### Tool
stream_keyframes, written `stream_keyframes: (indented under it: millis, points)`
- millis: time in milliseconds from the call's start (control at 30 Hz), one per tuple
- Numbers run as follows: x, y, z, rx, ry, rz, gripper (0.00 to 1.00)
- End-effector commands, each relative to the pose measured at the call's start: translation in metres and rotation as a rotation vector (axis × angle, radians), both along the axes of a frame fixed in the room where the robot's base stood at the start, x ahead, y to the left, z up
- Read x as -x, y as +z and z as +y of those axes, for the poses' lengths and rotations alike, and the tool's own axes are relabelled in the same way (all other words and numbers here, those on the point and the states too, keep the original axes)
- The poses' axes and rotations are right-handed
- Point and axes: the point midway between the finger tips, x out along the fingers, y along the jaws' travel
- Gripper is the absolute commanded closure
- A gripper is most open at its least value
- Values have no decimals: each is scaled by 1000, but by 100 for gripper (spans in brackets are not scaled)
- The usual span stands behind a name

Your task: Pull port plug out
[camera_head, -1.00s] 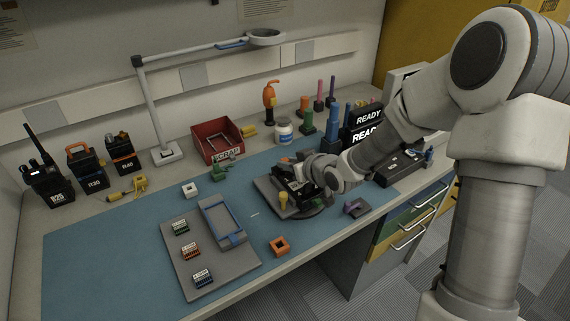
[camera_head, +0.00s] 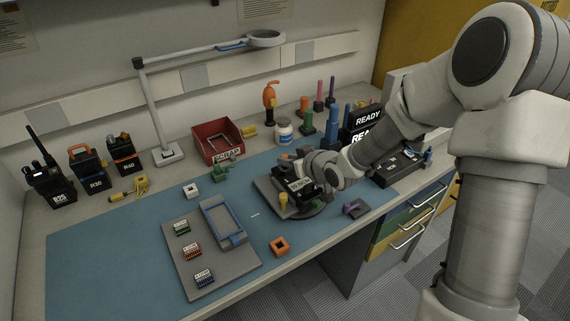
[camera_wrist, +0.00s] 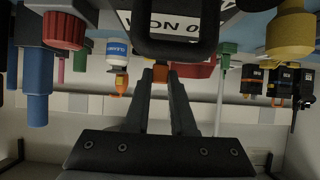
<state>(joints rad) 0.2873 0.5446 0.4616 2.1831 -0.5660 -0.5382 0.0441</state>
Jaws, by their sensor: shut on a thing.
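A black radio with a white label (camera_head: 299,185) sits in a grey fixture (camera_head: 268,190) on the blue mat. In the wrist view the radio's dark body (camera_wrist: 175,45) fills the top middle, its label upside down. I cannot tell whether the plug is still seated in the port. In the head view my wrist is beside the radio's far right side and hides the plug and fingertips.
A red scrap bin (camera_head: 212,146) and white bottle (camera_head: 284,132) stand behind. Black READY boxes (camera_head: 367,118) are at the right.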

Motion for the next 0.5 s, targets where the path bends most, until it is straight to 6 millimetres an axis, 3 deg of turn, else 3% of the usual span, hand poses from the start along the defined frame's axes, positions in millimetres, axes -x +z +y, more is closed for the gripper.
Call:
stream_keyframes:
  millis: [500]
  points:
    - [0,9,0,0,0,0,100]
